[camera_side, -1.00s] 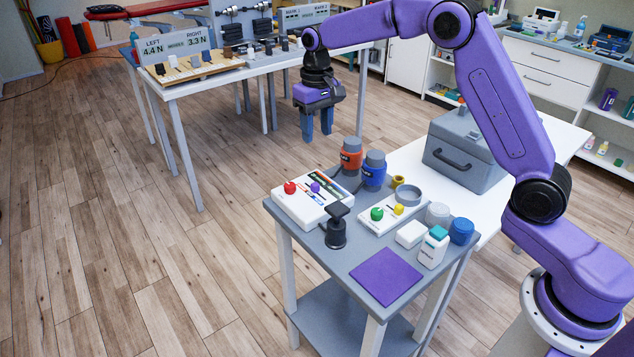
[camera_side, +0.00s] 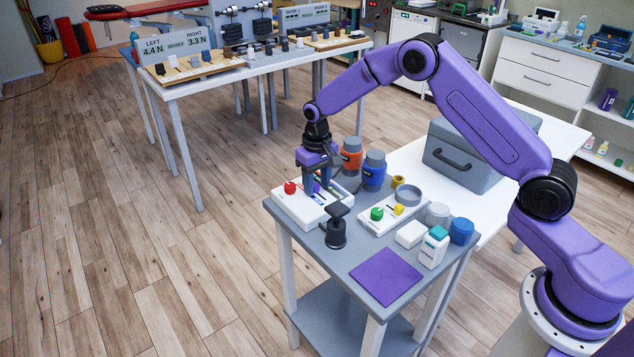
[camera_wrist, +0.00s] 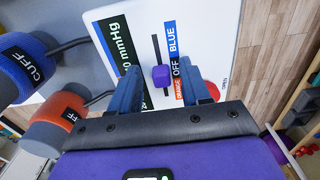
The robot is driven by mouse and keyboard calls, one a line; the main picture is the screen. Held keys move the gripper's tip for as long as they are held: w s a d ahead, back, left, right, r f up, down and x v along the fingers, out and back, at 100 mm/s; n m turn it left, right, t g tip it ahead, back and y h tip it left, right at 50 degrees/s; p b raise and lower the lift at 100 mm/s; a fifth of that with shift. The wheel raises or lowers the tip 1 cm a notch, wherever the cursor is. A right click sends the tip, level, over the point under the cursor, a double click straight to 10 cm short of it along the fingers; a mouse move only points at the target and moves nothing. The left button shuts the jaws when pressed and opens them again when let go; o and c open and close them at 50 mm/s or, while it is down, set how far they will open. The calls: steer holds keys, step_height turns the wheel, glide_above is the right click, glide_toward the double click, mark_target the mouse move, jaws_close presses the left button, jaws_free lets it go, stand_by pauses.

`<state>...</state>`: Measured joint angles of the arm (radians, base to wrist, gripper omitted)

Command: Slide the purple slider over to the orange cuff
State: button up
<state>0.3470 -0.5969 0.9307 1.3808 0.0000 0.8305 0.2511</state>
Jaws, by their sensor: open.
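The purple slider (camera_wrist: 161,76) sits in a dark slot on the white device (camera_side: 297,207), beside the OFF mark of a strip reading ORANGE, OFF, BLUE (camera_wrist: 172,42). My gripper (camera_wrist: 160,88) is open, low over the device, with one blue finger on each side of the slider and a gap on both sides in the wrist view. In the side view my gripper (camera_side: 318,188) partly hides the slider. The orange cuff (camera_side: 351,155) and the blue cuff (camera_side: 374,168) stand behind the device; the orange cuff (camera_wrist: 60,120) also shows at the left of the wrist view.
A red knob (camera_side: 290,187) is close to my gripper on the device. A black-topped post (camera_side: 336,230) stands in front. A purple mat (camera_side: 386,277) lies clear at the front.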

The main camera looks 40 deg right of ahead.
steer(key=shift+f, duration=0.15)
jaws_close()
steer(key=shift+w, duration=2)
jaws_free()
step_height(320, 180, up, 18)
steer(key=shift+f, duration=0.25)
